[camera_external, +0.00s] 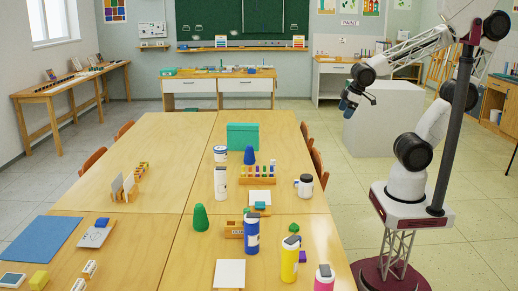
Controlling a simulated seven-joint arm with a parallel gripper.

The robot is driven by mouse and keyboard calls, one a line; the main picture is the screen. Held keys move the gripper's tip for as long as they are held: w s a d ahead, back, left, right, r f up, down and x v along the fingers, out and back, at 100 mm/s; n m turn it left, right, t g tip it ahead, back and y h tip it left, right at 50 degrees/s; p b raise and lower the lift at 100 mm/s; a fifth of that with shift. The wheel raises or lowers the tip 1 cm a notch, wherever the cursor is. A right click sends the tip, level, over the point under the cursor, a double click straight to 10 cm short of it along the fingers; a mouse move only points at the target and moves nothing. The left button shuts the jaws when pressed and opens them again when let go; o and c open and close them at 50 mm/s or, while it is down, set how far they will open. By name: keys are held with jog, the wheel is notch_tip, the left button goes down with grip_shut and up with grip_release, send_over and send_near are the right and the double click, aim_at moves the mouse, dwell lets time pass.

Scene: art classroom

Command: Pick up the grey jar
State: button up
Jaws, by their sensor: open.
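No jar in view is clearly grey. A whitish jar with a dark lid (307,187) stands upright at the right edge of the long wooden table (178,160). A tall white bottle (220,184) is nearer. I cannot tell which is the grey jar. My gripper (350,101) is up in the air, beyond and to the right of these, in front of a white block. It is open and touches none of them; its fingers are small and hard to make out.
A green box (242,136), a rack of coloured pieces (258,174), a blue bottle (252,234), a yellow bottle (290,260) and a pink bottle (324,279) crowd the table's right half. Chairs (319,168) line its sides.

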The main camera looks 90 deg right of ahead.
jog(key=w+d+f+n+t, duration=0.2)
jog(key=w+d+f+t, duration=0.15)
jog(key=w+f, duration=0.55)
jog(key=n+y, duration=0.8)
jog(key=y, duration=0.4)
send_near(307, 176)
jog(key=shift+w+a+f+t, duration=0.25)
jog(key=shift+a+f, duration=0.05)
jog(key=shift+a, duration=0.25)
jog(key=shift+w+a+f+t, duration=0.2)
jog(key=shift+w+a+f, duration=0.05)
jog(key=shift+a, duration=0.35)
jog(key=shift+w+a, duration=0.1)
jog(key=shift+x, duration=1.2)
jog(key=shift+f, duration=0.1)
